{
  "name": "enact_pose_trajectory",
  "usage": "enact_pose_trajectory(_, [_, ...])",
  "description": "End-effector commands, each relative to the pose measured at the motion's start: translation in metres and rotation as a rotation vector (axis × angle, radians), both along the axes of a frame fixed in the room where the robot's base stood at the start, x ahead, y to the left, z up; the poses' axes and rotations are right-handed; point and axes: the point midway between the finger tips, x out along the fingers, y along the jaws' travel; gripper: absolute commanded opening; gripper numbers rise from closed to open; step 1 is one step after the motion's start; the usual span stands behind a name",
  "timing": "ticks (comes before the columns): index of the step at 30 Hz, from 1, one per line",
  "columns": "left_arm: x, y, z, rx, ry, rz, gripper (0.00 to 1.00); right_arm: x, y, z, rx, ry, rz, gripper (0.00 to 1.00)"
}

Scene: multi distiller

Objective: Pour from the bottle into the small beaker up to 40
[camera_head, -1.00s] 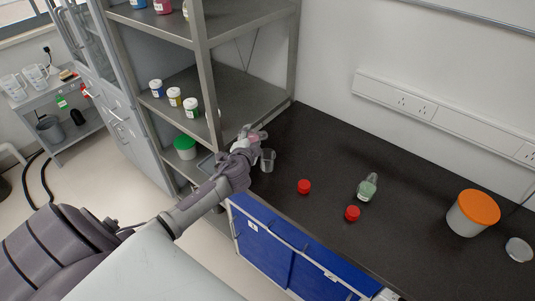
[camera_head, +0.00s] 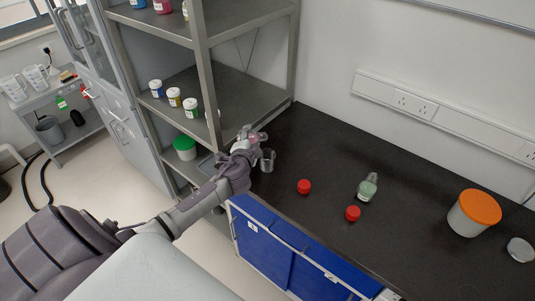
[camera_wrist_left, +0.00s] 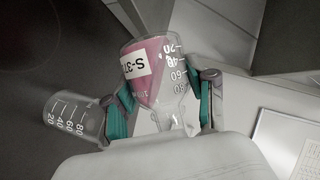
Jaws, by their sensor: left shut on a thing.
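My left gripper (camera_head: 252,140) is shut on a clear bottle of pink liquid, at the shelf-side end of the black bench. In the left wrist view the bottle (camera_wrist_left: 147,62) sits between the green finger pads of the gripper (camera_wrist_left: 160,105). It has a white label and printed numbers, and its pink liquid lies slanted, so the bottle is tilted. The small clear beaker (camera_head: 268,160) stands on the bench just right of the gripper.
Two red caps (camera_head: 304,187) (camera_head: 353,213), a bottle of pale green liquid (camera_head: 368,188) and a white tub with an orange lid (camera_head: 473,212) stand farther right on the bench. A grey metal shelf (camera_head: 205,70) rises close beside the gripper. The bench middle is mostly clear.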

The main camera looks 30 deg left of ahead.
Motion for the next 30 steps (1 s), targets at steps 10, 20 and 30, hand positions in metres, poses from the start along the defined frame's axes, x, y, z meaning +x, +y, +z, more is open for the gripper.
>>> enact_pose_trajectory(10, [0.0003, 0.0003, 0.0005, 0.022, 0.001, -0.001, 0.13, 0.0008, -0.0002, -0.0021, 0.0, -0.001, 0.0, 0.4])
enact_pose_trajectory(20, [0.0003, 0.0006, 0.0029, 0.041, 0.003, 0.001, 0.13, 0.0012, -0.0003, -0.001, -0.001, -0.001, 0.0, 0.4])
enact_pose_trajectory(30, [0.0002, 0.0009, 0.0025, 0.062, 0.007, 0.001, 0.13, 0.0001, -0.0003, -0.0031, 0.0, 0.0, 0.0, 0.4])
